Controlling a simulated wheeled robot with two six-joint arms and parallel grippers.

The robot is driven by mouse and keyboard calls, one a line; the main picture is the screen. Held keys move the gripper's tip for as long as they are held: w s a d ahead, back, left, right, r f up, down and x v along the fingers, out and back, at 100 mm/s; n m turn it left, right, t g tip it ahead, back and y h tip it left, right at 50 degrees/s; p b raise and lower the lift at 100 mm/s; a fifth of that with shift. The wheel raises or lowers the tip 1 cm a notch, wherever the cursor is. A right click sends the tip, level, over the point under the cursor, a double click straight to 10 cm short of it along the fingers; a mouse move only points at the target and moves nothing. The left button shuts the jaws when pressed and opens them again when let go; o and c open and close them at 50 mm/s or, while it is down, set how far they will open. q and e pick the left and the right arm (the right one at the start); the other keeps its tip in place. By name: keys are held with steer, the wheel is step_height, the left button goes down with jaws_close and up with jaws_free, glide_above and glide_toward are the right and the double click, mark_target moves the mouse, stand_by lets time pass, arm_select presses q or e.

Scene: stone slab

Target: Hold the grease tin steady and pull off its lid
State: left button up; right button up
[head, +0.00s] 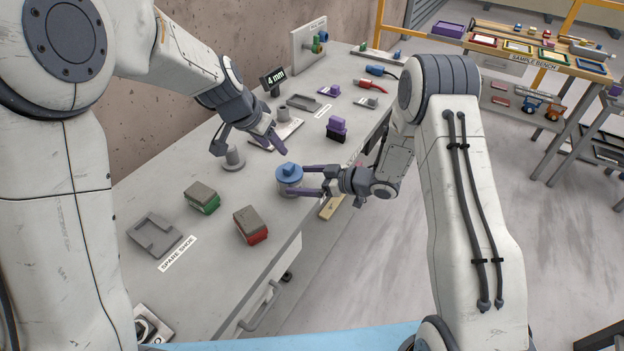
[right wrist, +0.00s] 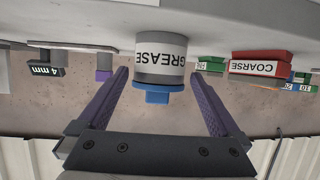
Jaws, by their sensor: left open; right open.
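The grease tin (head: 291,187) is a grey cylinder standing on the stone slab, with its blue knobbed lid (head: 289,171) seated on top. The right wrist view shows the tin upside down, with its GREASE label (right wrist: 160,50) and the blue lid (right wrist: 157,92). My right gripper (head: 306,180) is open, its purple fingers to either side of the tin; in the right wrist view there is a gap between each finger and the tin. My left gripper (head: 282,148) is open and empty, above the slab behind the tin. Its fingers partly overlap in view.
Green (head: 202,197) and red (head: 251,225) blocks sit left of the tin, near a grey tray (head: 160,235). A purple-and-black block (head: 337,128) is to the right. The slab's front edge is close to the tin.

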mark_target(281, 179)
steer(key=x, duration=0.7)
steer(key=shift+w+a+f, duration=0.15)
steer(key=shift+w+a, duration=0.05)
steer(key=shift+a, duration=0.15)
jaws_close()
stand_by(0.8)
